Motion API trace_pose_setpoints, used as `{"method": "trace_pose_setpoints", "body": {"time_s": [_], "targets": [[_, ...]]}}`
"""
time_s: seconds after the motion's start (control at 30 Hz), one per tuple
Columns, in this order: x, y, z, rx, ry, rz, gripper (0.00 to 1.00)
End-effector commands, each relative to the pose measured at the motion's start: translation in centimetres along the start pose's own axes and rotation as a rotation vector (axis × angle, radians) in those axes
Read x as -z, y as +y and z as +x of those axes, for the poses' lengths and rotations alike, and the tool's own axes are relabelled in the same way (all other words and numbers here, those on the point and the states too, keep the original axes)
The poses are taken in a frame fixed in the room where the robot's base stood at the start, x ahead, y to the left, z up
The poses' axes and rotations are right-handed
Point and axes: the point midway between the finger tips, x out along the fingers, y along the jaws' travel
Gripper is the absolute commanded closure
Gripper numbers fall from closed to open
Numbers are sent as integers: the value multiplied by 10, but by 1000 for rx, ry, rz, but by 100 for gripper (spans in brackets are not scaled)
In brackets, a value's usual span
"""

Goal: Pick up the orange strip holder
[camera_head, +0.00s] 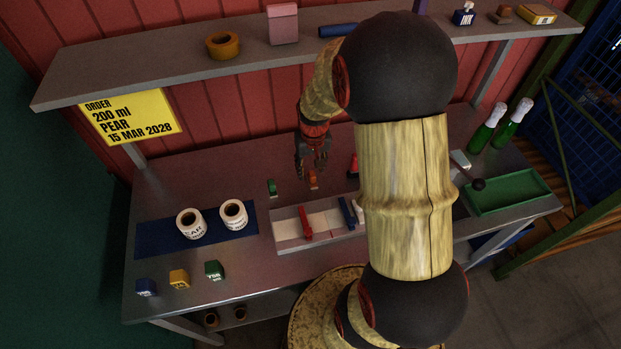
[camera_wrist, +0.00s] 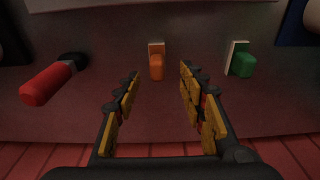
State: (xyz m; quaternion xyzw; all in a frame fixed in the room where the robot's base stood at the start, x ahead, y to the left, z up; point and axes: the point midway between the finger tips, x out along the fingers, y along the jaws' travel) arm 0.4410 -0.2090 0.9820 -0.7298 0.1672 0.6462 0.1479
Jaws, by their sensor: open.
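The orange strip holder (camera_head: 313,180) stands on the metal bench, behind the white tray. In the wrist view the orange holder (camera_wrist: 156,66) has a pale strip at its top and lies beyond and between my open fingers. My gripper (camera_head: 313,164) hangs just above and behind it in the head view. In the wrist view my gripper (camera_wrist: 160,92) is open and empty, its yellow-padded fingers apart. The fingers do not touch the holder.
A green holder (camera_head: 272,187) stands left of the orange one. A red-handled tool (camera_wrist: 48,82) lies on the other side. The white tray (camera_head: 286,238) is in front. The shelf (camera_head: 180,70) overhangs the bench's back. My arm hides part of the bench.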

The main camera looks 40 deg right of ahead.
Motion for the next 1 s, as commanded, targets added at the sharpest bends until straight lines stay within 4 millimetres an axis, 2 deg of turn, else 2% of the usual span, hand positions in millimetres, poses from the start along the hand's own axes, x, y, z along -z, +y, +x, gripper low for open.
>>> {"method": "trace_pose_setpoints", "body": {"time_s": [0.3, 0.37, 0.6, 1.0], "targets": [[-3, 3, 43, 0, -3, 0, 59], [-3, 3, 47, 0, -3, 0, 59], [-3, 3, 47, 0, -2, 0, 60], [-3, 3, 47, 0, -2, 0, 83]]}}
